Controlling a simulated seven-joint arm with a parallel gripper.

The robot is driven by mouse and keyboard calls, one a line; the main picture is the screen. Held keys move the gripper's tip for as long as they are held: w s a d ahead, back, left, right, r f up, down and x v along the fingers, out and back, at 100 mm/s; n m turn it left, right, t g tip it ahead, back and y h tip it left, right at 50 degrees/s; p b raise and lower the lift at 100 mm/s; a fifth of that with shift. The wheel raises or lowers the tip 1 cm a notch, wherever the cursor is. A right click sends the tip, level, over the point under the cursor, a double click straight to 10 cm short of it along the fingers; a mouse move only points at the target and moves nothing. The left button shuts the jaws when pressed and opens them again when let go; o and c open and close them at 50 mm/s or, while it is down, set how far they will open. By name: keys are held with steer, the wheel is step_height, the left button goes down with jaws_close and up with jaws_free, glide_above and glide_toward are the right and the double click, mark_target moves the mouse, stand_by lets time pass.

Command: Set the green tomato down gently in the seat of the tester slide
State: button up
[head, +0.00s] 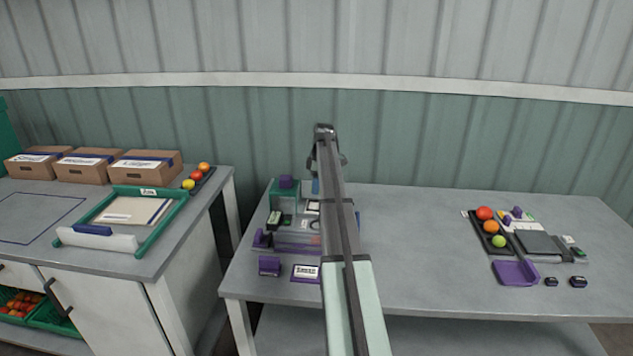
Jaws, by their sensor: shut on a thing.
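My arm rises through the middle of the head view and bends over the tester (285,198). My gripper is hidden behind the arm, so its jaws and anything in them cannot be seen. The tester has a green housing, purple parts and a grey, partly clear body. The arm covers its right part, and I cannot make out the slide's seat. A green tomato (498,241) lies in a dark tray (474,227) on the right of the table; I cannot tell whether it is the task's tomato.
An orange (491,227) and a red tomato (485,213) share that tray. A purple tray (515,273) and a dark grey plate (538,243) are nearby. A purple block (269,265) and label stand (305,273) sit before the tester. The table (420,265) is clear between.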

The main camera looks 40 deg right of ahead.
steer(key=shift+f, duration=2.4)
steer(key=o, duration=0.8)
steer(key=shift+o, duration=0.2)
steer(key=shift+c, duration=0.4)
steer(key=shift+c, duration=1.1)
steer(key=shift+r, duration=0.15)
